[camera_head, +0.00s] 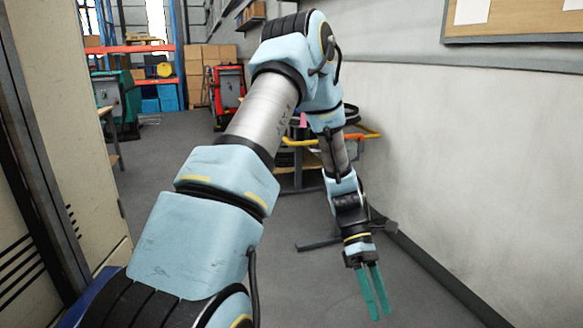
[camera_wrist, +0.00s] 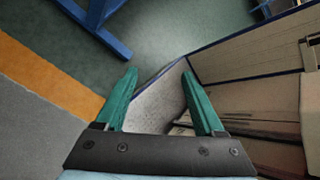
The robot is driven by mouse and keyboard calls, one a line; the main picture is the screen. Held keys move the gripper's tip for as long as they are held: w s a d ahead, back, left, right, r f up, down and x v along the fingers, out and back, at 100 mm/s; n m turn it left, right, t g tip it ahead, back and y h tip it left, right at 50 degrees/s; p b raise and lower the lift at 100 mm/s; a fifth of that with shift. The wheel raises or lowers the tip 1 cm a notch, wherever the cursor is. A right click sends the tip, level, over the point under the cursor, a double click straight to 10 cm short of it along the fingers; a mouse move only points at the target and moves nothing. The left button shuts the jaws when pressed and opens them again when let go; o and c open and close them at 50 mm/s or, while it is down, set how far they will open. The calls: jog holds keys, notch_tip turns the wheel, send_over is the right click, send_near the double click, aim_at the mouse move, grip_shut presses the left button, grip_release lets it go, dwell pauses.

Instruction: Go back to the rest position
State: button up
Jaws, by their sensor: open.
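My gripper (camera_head: 374,291) has two teal fingers and hangs at the end of my raised, bent arm, pointing down over the grey floor near the right wall. In the wrist view my gripper (camera_wrist: 160,100) shows its fingers spread apart with nothing between them. No held object shows in either view.
A white wall (camera_head: 450,150) runs along the right. A cart with orange and yellow rails (camera_head: 300,143) stands behind my forearm. A beige cabinet (camera_head: 98,190) is close on the left. Green (camera_head: 118,100) and red (camera_head: 228,95) machines, boxes (camera_head: 200,65) and shelving stand farther back. Floor between is clear.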

jog(key=w+a+r+m+t+y+p, duration=0.1)
jog(key=w+a+r+m+t+p, duration=0.1)
jog(key=a+r+m+t, duration=0.3)
jog(key=w+a+r+m+t+y+p, duration=0.1)
jog(key=w+a+r+m+t, duration=0.4)
jog(key=a+r, duration=0.8)
jog(key=a+m+t+p, duration=0.1)
jog(key=a+m, duration=0.1)
jog(key=a, duration=0.4)
jog(key=shift+a+m+y+p, duration=0.3)
jog(key=shift+a+p, duration=0.05)
